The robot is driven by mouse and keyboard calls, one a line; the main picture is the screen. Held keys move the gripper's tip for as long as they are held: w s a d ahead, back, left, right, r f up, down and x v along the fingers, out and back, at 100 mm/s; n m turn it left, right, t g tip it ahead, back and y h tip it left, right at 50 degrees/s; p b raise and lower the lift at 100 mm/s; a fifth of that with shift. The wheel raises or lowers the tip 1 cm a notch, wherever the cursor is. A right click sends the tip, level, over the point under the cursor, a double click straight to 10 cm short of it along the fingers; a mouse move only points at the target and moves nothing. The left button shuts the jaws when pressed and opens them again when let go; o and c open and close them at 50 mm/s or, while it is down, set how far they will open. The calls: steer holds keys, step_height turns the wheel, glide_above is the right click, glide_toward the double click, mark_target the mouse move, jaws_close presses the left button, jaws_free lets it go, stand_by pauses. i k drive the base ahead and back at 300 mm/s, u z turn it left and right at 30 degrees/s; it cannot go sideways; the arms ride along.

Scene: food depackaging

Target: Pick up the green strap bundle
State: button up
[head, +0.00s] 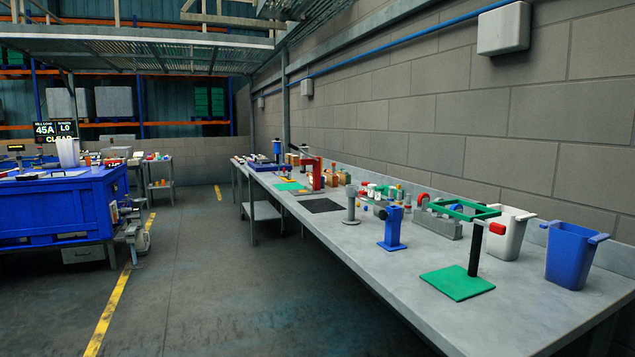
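I cannot make out the green strap bundle for certain. A green rectangular loop (458,203) shows at the right part of the long grey bench, above a grey block; I cannot tell whether it is the bundle. A smaller green mat (290,186) lies farther along the bench. My gripper is not in this view.
The long bench (400,255) runs along the block wall. A blue bin (571,256) and a white bin (508,235) stand at its right. A blue stand (392,230) is near its front edge. A big blue crate (60,205) stands at left. The floor between is clear.

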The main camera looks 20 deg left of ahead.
mark_target(344, 179)
steer(key=u, duration=1.1)
steer(key=i, duration=1.15)
steer(key=u, duration=0.35)
steer(key=i, duration=2)
steer(key=z, duration=0.8)
steer(key=i, duration=0.7)
steer(key=z, duration=0.3)
